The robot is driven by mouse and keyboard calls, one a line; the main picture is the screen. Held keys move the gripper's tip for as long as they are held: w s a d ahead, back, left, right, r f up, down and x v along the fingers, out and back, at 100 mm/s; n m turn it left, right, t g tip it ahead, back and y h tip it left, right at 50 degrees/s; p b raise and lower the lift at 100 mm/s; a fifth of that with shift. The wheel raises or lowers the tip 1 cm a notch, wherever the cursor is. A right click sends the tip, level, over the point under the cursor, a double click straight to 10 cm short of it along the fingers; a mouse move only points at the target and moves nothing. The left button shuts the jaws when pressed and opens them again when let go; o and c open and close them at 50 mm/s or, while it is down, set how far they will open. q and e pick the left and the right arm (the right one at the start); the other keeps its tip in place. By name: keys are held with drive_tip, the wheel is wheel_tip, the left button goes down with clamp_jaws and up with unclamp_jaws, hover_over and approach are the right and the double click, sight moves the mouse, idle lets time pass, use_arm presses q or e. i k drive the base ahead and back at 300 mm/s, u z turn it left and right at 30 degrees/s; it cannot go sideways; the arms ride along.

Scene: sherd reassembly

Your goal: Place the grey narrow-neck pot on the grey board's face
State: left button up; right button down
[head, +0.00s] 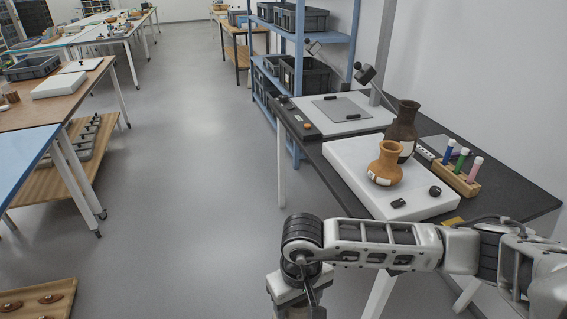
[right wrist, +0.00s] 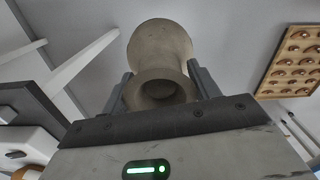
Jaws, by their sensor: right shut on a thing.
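The grey narrow-neck pot (right wrist: 160,45) shows in the right wrist view, its flared mouth towards the camera and its rounded body beyond. My right gripper (right wrist: 162,88) is shut on it, with a dark finger on each side of the neck. The grey board (head: 341,109) lies flat on a pale base at the far end of the dark table. My left gripper is not in view.
A wooden rack of coloured markers (head: 455,178) stands at right. A lamp post rises behind the board. Open floor lies left of the table.

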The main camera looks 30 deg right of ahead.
sight(346, 107)
drive_tip(key=u, duration=0.4)
drive_tip(key=i, duration=3.05)
drive_tip(key=z, duration=1.45)
drive_tip(key=i, duration=1.1)
drive_tip(key=z, duration=1.05)
